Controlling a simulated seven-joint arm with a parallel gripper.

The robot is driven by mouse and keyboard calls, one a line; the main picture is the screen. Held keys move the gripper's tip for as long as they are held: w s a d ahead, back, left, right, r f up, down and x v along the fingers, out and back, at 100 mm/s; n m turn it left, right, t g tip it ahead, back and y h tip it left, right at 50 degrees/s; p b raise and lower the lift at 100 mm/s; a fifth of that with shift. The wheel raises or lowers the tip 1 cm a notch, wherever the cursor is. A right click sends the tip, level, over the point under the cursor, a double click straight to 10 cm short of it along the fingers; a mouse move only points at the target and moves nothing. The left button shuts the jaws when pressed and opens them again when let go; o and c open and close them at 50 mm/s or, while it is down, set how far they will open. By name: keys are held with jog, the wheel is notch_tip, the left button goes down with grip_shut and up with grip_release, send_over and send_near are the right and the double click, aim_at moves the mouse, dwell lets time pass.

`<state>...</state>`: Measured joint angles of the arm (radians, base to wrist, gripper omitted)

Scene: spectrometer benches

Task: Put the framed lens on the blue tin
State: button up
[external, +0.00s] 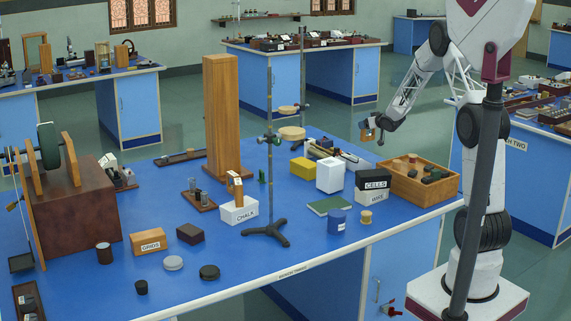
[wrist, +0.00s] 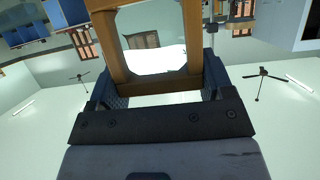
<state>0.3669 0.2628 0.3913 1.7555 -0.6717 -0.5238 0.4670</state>
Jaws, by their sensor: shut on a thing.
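My gripper (external: 374,129) is raised above the back right of the blue bench, over the area of the open wooden tray. It is shut on a wooden framed lens (external: 367,131). The wrist view shows the lens's wooden frame (wrist: 192,40) between my fingers (wrist: 155,82), with clear glass inside it. The blue tin (external: 336,222) stands upright on the bench near its front right edge, with a white label on its side. The tin is well below and to the left of my gripper, and its top looks bare.
The wooden tray (external: 445,193) holds several small items. Close to the tin are a green book (external: 330,205), a small spool (external: 366,217) and the stacked CELLS (external: 375,180) and wire boxes. A tall retort stand (external: 270,190) rises left of the tin. A wooden piece stands on the CHALK box (external: 239,212).

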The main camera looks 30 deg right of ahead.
jog(key=s+a+r+n+y, duration=0.1)
jog(key=s+a+r+y, duration=0.15)
jog(key=s+a, duration=0.7)
jog(key=s+a+r+n+g+y, duration=0.15)
jog(key=s+a+r, duration=0.4)
jog(key=a, duration=0.75)
jog(key=s+a+r+n+t+y, duration=0.1)
jog(key=s+a+n, duration=0.1)
jog(key=s+a, duration=0.85)
jog(key=s+a+f+n+g+y, duration=0.1)
jog(key=s+a, duration=0.3)
jog(key=s, duration=0.7)
jog(key=s+a+f+n+g+y, duration=0.1)
jog(key=s+a, duration=0.4)
jog(key=s, duration=0.6)
jog(key=s+a+f+n+g+y, duration=0.1)
jog(key=s+a+f, duration=0.3)
jog(key=s, duration=0.8)
jog(key=shift+a+f+n+y, duration=0.3)
jog(key=shift+a+n+y, duration=0.25)
jog(key=shift+n+y, duration=0.35)
jog(key=shift+w+g, duration=0.1)
jog(key=shift+g, duration=0.25)
jog(key=w+a+f, duration=0.1)
jog(key=w+a, duration=0.6)
jog(key=w, duration=0.6)
jog(key=shift+a+f, duration=0.15)
jog(key=shift+a, duration=0.15)
